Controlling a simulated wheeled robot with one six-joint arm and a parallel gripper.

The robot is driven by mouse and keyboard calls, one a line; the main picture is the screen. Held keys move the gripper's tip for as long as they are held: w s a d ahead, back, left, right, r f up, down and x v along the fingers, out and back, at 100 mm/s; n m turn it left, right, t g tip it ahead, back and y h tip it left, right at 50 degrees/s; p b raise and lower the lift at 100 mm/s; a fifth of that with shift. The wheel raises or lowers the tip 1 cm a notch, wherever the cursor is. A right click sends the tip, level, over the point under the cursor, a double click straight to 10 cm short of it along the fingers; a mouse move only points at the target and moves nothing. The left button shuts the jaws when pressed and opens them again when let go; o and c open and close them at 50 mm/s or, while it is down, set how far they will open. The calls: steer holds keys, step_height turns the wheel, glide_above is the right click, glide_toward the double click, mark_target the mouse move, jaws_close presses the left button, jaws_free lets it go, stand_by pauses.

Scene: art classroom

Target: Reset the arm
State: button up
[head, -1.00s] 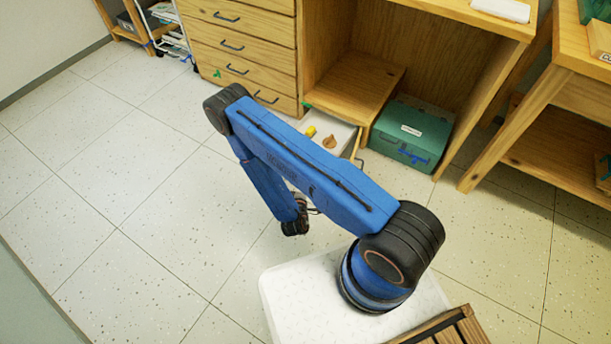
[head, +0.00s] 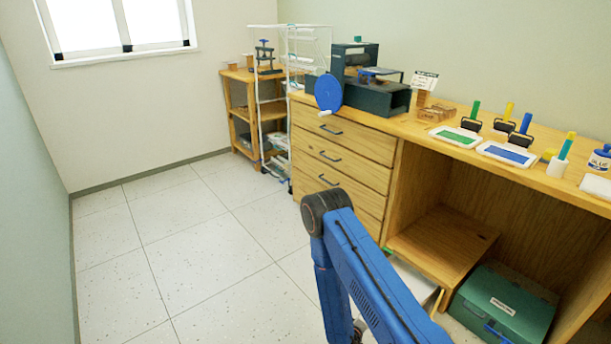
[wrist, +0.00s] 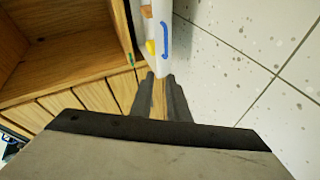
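My blue arm (head: 370,275) is bent, with its dark elbow joint (head: 326,212) up in front of the drawer cabinet in the head view. Its lower link runs down to a dark wrist part (head: 357,330) at the bottom edge. The gripper itself is out of the head view. In the wrist view my gripper (wrist: 164,82) points past the cabinet side, its two dark fingers apart. A tan wooden surface shows between the fingers; it looks like background, and I see no object clearly gripped.
A green box (head: 505,302) stands under the desk (head: 440,130). A shelf rack (head: 240,110) is farther back. Floor (head: 190,250) at left is clear.

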steer(key=w+a+r+m+g+y, duration=0.15)
steer(key=w+r, duration=0.25)
steer(key=r, duration=0.5)
steer(key=w+a+r+m+g+y, duration=0.1)
steer(key=w+a+r+m+y, duration=0.25)
steer(key=r, duration=0.55)
steer(key=s+r+m+g+y, duration=0.1)
steer(key=s+r, duration=0.2)
steer(key=r, duration=0.7)
steer(key=s+r+g+y, duration=0.1)
steer(key=s+r+y, duration=0.1)
steer(key=r, duration=0.8)
steer(key=s+d+r+g, duration=0.1)
steer(key=s+d+r, duration=0.2)
steer(key=s+r, duration=1.2)
steer(key=s+d+r+m+g, duration=0.1)
steer(key=s+d+r, duration=0.1)
steer(key=s, duration=0.9)
steer(key=s+d+r+m+g+h, duration=0.1)
steer(key=s+d, duration=0.3)
steer(key=s, duration=0.7)
steer(key=shift+s+d+r, duration=0.2)
steer(key=shift+d+r, duration=0.1)
steer(key=shift+r, duration=0.6)
